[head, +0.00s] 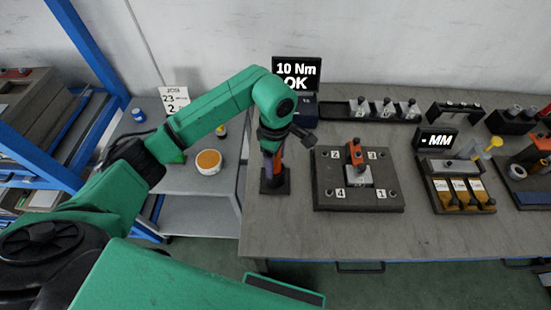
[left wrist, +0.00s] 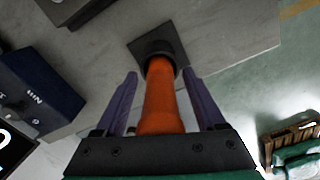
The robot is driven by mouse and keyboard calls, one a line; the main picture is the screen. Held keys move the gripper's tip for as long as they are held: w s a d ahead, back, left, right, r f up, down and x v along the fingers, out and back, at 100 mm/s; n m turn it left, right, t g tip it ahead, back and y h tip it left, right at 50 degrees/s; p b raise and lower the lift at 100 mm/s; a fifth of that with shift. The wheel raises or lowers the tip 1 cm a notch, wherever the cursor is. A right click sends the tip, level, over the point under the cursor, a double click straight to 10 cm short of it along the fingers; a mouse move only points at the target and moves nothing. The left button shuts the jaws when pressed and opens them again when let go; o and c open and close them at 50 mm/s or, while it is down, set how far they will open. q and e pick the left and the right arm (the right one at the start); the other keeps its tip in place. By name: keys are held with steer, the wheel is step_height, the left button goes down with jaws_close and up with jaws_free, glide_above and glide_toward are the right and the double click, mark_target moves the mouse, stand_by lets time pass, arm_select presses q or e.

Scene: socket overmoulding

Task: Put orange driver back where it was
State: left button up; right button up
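The orange driver (left wrist: 162,100) stands upright in a black holder (head: 275,184) near the left end of the workbench. In the left wrist view its lower end sits in the round collar of the holder's square base (left wrist: 172,38). My left gripper (head: 271,150) is over the holder, with its two purple fingers (left wrist: 160,76) on either side of the driver. Gaps show between the fingers and the orange body, so the gripper is open around it. In the head view the gripper and wrist hide much of the driver. My right gripper is not in view.
A screen reading "10 Nm OK" (head: 297,72) stands behind the holder. A numbered fixture plate (head: 332,197) with an orange-topped part lies to the right. A side table (head: 205,180) with a white-and-orange tub (head: 208,161) is left. Bare bench lies in front of the plate.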

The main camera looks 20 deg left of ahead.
arm_select(q)
steer(key=shift+r, duration=0.5)
step_height(320, 180, up, 10)
steer(key=shift+w+r+b, duration=0.1)
steer(key=shift+r+b, duration=0.05)
steer(key=shift+b, duration=1)
steer(key=shift+r, duration=0.5)
